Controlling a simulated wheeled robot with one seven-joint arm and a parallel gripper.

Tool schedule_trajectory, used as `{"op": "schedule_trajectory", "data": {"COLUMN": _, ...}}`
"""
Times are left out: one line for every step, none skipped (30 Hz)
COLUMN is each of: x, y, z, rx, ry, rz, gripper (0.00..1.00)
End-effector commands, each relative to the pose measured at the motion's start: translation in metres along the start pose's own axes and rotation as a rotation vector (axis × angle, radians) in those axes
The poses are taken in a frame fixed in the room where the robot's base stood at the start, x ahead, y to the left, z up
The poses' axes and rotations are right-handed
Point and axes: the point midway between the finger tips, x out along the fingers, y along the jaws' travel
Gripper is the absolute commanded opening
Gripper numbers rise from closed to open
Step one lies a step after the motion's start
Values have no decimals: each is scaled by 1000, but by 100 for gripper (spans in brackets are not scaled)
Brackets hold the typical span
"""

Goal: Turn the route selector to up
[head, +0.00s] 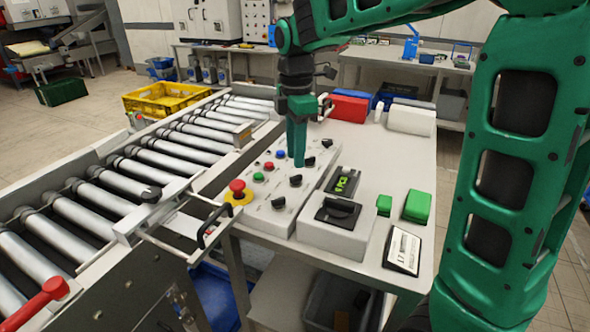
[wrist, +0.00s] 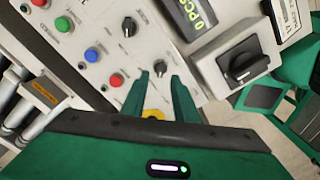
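The control panel (head: 258,213) is a light grey sloped box with several small black selector knobs. In the wrist view, one black knob (wrist: 160,68) lies just beyond my fingertips, and another black knob (wrist: 128,27) is farther up. The labels are too small to read, so I cannot tell which knob is the route selector. My gripper (head: 299,164) points down over the panel's middle. In the wrist view my gripper (wrist: 161,80) shows two green fingers with a gap between them and nothing held. Whether the fingertips touch the panel is unclear.
A red emergency button (head: 237,186) stands at the panel's near left. A box with a large black rotary switch (head: 338,208) and a green-lit display (head: 343,183) sit to the right. A roller conveyor (head: 150,160) runs along the left. A yellow crate (head: 160,104) is at the back.

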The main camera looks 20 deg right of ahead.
Motion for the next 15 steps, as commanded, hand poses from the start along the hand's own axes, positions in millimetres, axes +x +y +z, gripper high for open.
{"op": "schedule_trajectory", "data": {"x": 10, "y": -1, "z": 0, "rx": 0, "ry": -1, "rz": -3, "gripper": 27}}
{"op": "schedule_trajectory", "data": {"x": 15, "y": -1, "z": 0, "rx": 0, "ry": 0, "rz": -4, "gripper": 27}}
{"op": "schedule_trajectory", "data": {"x": 22, "y": 0, "z": 0, "rx": 0, "ry": 0, "rz": -3, "gripper": 27}}
{"op": "schedule_trajectory", "data": {"x": 26, "y": -1, "z": 0, "rx": 0, "ry": 0, "rz": -4, "gripper": 27}}
{"op": "schedule_trajectory", "data": {"x": 30, "y": -1, "z": 0, "rx": 0, "ry": 0, "rz": -3, "gripper": 27}}
{"op": "schedule_trajectory", "data": {"x": 35, "y": 0, "z": 0, "rx": 0, "ry": 0, "rz": -3, "gripper": 27}}
{"op": "schedule_trajectory", "data": {"x": 39, "y": 0, "z": 0, "rx": 1, "ry": 0, "rz": -2, "gripper": 27}}
{"op": "schedule_trajectory", "data": {"x": 42, "y": 0, "z": 0, "rx": 1, "ry": 0, "rz": -1, "gripper": 27}}
{"op": "schedule_trajectory", "data": {"x": 45, "y": 0, "z": 0, "rx": 1, "ry": 0, "rz": -1, "gripper": 27}}
{"op": "schedule_trajectory", "data": {"x": 48, "y": 0, "z": 0, "rx": 1, "ry": 0, "rz": -2, "gripper": 27}}
{"op": "schedule_trajectory", "data": {"x": 50, "y": 0, "z": 0, "rx": 2, "ry": 0, "rz": -1, "gripper": 27}}
{"op": "schedule_trajectory", "data": {"x": 52, "y": 0, "z": 0, "rx": 2, "ry": 0, "rz": 0, "gripper": 27}}
{"op": "schedule_trajectory", "data": {"x": 53, "y": 0, "z": 0, "rx": 2, "ry": 0, "rz": 0, "gripper": 27}}
{"op": "schedule_trajectory", "data": {"x": 53, "y": 0, "z": 0, "rx": 2, "ry": 0, "rz": 0, "gripper": 27}}
{"op": "schedule_trajectory", "data": {"x": 54, "y": 0, "z": 0, "rx": 2, "ry": 1, "rz": 1, "gripper": 27}}
